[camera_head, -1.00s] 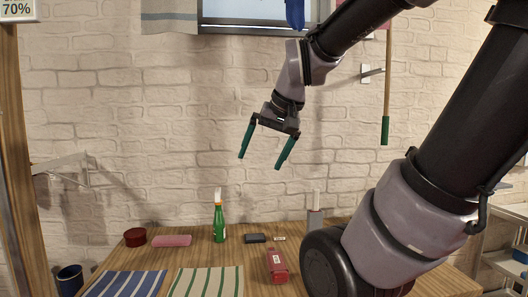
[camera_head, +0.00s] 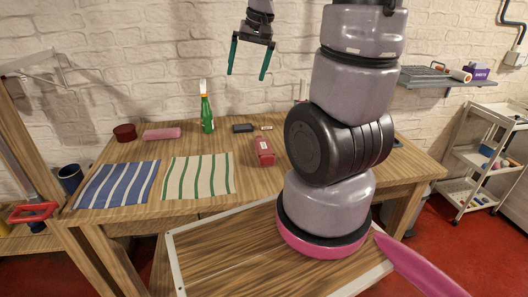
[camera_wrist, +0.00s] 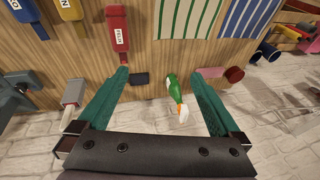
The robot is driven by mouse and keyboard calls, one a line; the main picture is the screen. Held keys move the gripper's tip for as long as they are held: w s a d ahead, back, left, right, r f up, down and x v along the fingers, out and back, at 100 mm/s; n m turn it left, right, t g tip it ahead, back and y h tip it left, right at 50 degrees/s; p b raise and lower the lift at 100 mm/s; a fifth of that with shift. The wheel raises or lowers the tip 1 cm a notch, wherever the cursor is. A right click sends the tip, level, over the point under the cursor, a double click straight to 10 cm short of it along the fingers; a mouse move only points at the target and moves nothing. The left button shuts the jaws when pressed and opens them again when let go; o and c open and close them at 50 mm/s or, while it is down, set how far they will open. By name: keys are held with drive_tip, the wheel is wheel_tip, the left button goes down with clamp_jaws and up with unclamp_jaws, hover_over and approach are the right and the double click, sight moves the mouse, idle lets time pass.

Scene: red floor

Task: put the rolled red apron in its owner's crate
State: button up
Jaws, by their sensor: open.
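A red bundle with a white label (camera_head: 263,152) lies on the wooden table (camera_head: 215,143), right of the striped cloths. It also shows in the wrist view (camera_wrist: 118,32), its lettering too small to read surely. It may be the rolled apron. A plain pink roll (camera_head: 162,133) lies farther left, near the back. My gripper (camera_head: 248,77) is open and empty, high above the back of the table. I cannot make out an owner's crate.
Blue (camera_wrist: 25,12) and yellow (camera_wrist: 70,10) labelled things lie beside the red bundle. A white trolley (camera_head: 480,155) stands right. Striped cloths (camera_head: 200,176) cover the front left.

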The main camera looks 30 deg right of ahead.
drive_tip(key=w+d+f+g+h, duration=0.1)
drive_tip(key=w+d+f, duration=0.15)
drive_tip(key=f, duration=0.45)
drive_tip(key=w+d+f+g, duration=0.2)
drive_tip(key=d+f, duration=0.1)
drive_tip(key=f, duration=0.5)
approach(264, 147)
drive_tip(key=shift+w+a+f+n+g+h, duration=0.1)
drive_tip(key=shift+w+n+g+h, duration=0.1)
drive_tip(key=shift+n+g+h, duration=0.1)
wheel_tip(264, 147, down, 5)
drive_tip(key=shift+r, duration=0.1)
drive_tip(key=shift+w+f, duration=0.15)
drive_tip(key=shift+f, duration=2.65)
drive_tip(key=shift+a, duration=0.1)
drive_tip(key=c, duration=1.6)
